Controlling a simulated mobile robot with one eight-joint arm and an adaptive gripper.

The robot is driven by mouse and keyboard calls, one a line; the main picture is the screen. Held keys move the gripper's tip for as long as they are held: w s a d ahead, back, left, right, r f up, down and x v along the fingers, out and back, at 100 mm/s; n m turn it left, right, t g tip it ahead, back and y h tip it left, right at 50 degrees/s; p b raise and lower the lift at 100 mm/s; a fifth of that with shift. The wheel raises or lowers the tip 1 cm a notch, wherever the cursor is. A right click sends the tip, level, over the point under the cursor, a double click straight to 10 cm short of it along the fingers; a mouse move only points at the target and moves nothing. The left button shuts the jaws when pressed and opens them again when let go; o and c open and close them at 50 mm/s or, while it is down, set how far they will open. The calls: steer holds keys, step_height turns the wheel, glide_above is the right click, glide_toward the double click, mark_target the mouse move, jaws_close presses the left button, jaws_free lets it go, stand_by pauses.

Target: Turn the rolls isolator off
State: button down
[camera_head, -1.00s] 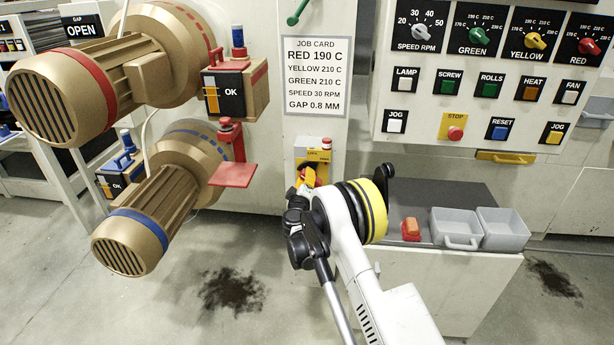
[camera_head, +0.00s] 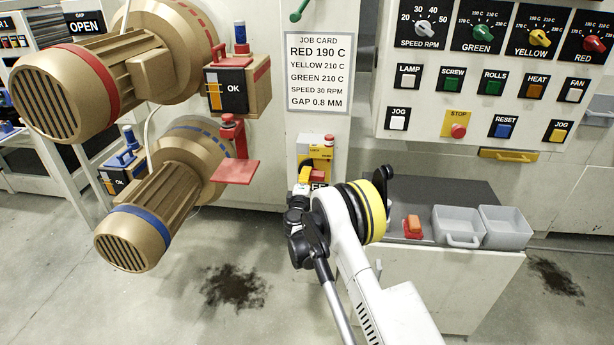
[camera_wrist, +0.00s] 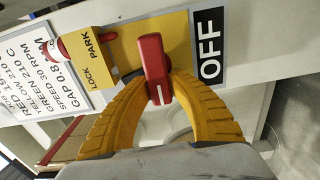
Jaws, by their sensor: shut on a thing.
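The rolls isolator (camera_head: 302,150) is a yellow plate on the white machine front, under the job card. Its red handle (camera_head: 317,175) lies roughly level in the head view, just above a partly covered black label. In the wrist view the red handle (camera_wrist: 152,60) stands out from the yellow plate (camera_wrist: 170,27), beside the OFF label (camera_wrist: 210,45). My gripper (camera_head: 304,178) is at the handle, and its two yellow fingers (camera_wrist: 160,86) are shut on it from both sides. The handle's pivot is mostly hidden.
A red bracket (camera_head: 235,172) juts out to the left. A bench with grey bins (camera_head: 457,240) stands to the right. The control panel (camera_head: 470,100) is above it.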

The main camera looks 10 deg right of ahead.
stand_by(0.3)
steer(key=c, duration=1.2)
jaws_free()
steer(key=v, duration=1.2)
steer(key=shift+r, duration=0.1)
